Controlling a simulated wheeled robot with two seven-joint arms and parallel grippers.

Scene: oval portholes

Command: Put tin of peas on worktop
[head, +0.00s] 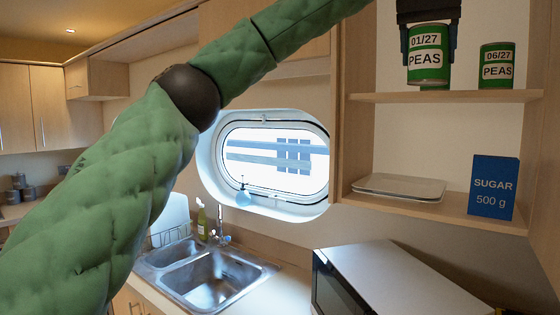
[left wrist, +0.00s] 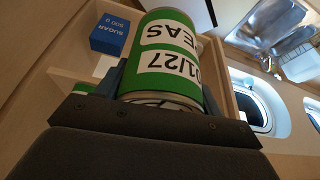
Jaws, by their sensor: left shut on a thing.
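My left gripper (head: 428,28) comes down from the top of the head view, shut on a green tin of peas (head: 428,68) labelled 01/27. The tin is upright and held by its upper part at the upper shelf, its base seemingly above the shelf board. In the left wrist view the same tin (left wrist: 168,60) sits between the fingers. A second tin (head: 497,68), labelled 06/27, stands on the upper shelf to the right. A green sliver shows below the held tin, mostly hidden. The worktop (head: 268,294) shows around the sink. My right gripper is out of view.
The upper shelf (head: 400,97) has a lower shelf beneath it with a white tray (head: 400,188) and a blue sugar box (head: 493,187). A microwave (head: 400,280) stands on the right. The sink (head: 210,278), tap and bottle take up worktop below the oval porthole (head: 275,155).

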